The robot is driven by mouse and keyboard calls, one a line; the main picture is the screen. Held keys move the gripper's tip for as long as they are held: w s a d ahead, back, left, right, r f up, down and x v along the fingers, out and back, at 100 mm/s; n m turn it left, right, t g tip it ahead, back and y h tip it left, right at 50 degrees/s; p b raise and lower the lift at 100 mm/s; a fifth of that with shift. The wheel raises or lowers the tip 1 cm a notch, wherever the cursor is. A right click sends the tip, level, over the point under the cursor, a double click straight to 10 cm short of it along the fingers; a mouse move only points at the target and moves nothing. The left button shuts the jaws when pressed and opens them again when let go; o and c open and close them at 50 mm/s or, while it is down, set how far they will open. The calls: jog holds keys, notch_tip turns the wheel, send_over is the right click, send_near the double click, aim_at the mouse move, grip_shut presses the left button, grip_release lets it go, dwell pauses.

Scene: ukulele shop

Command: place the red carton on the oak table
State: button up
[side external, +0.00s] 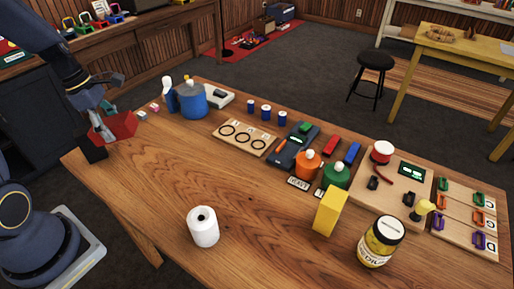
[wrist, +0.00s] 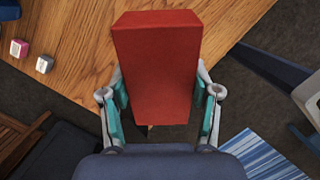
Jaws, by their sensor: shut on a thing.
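The red carton (side external: 122,126) is at the far left end of the oak table (side external: 150,185) in the side external view. My gripper (side external: 106,130) is shut on it. In the wrist view the red carton (wrist: 157,70) sits between the two teal-padded fingers (wrist: 160,103). Its far end overlaps the wooden top of the oak table (wrist: 80,45) and its near end shows against the floor past the table edge. I cannot tell whether its underside touches the table.
Two small cubes (side external: 148,111), a blue jug (side external: 193,100) and a grey device (side external: 219,97) stand near the carton. A dark block (side external: 92,149) shows at the table's left edge. A white roll (side external: 203,227) stands at the front; bare wood lies between it and the carton.

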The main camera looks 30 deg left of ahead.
jog(key=w+d+f+m+g+h, duration=0.15)
jog(key=d+m+h, duration=0.25)
jog(key=d, duration=0.7)
jog(key=w+d+f+m+g+h, duration=0.1)
jog(key=w+d+m+h, duration=0.3)
jog(key=d, duration=0.6)
jog(key=w+d+r+h, duration=0.2)
jog(key=d+r+h, duration=0.4)
jog(key=d, duration=0.5)
jog(key=w+d+f, duration=0.1)
jog(key=w+f, duration=0.2)
jog(key=w, duration=0.1)
jog(key=w+d+f+h, duration=0.1)
jog(key=w+f, duration=0.3)
jog(key=w+d+f+t+h, duration=0.1)
jog(key=w+f, duration=0.2)
jog(key=w, duration=0.2)
jog(key=shift+d+f, duration=0.25)
jog(key=shift+f, duration=0.15)
jog(key=shift+w+f, duration=0.15)
jog(key=shift+f, duration=1.55)
